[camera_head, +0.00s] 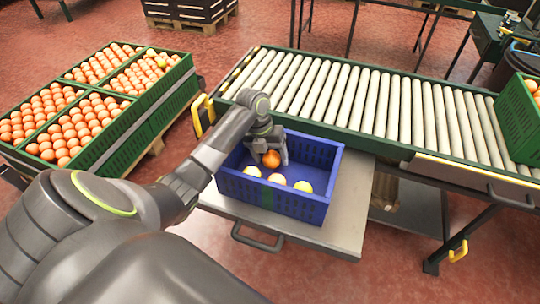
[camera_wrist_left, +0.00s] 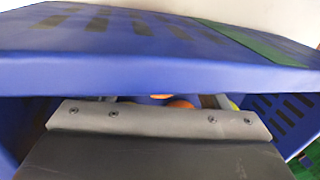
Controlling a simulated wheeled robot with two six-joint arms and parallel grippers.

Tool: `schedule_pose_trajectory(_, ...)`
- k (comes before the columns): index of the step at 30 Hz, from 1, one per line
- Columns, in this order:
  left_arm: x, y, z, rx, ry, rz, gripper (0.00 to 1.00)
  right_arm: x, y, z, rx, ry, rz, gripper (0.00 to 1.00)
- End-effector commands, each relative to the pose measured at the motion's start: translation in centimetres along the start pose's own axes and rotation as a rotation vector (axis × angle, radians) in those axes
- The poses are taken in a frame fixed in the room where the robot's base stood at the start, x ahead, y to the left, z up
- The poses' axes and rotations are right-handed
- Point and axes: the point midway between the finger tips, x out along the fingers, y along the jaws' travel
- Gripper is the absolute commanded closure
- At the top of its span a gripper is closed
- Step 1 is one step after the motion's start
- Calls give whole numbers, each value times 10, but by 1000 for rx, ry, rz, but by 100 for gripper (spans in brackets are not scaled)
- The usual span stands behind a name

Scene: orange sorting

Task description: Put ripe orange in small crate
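A blue crate (camera_head: 233,186) stands on a grey side table in the head view; its wall fills much of the left wrist view (camera_wrist_left: 150,68). A ripe-looking orange (camera_head: 271,159) is inside it near the back. Three paler yellow fruits (camera_head: 277,179) lie along its front side. My left gripper (camera_head: 271,154) reaches down into the crate, its fingers on either side of the orange fruit. In the left wrist view the fingers stand apart, with orange fruit (camera_wrist_left: 180,103) partly showing between them and the rest hidden by the gripper body. My right gripper is not in view.
A roller conveyor (camera_head: 350,98) runs behind the crate. A green crate (camera_head: 515,120) with orange fruit stands at its right end. Green crates (camera_head: 135,112) full of oranges are stacked at the left. The side table (camera_head: 345,215) has bare room right of the blue crate.

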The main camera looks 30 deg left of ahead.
Motion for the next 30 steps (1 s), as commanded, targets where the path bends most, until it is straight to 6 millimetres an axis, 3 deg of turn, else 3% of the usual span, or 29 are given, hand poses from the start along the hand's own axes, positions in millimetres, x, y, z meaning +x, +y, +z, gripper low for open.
schedule_pose_trajectory(11,-4,-1,0,0,0,0,30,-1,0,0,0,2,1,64)
schedule_pose_trajectory(24,-92,0,1,1,-4,1,30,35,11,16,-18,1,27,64)
schedule_pose_trajectory(30,-117,0,1,0,-1,0,30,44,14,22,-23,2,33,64)
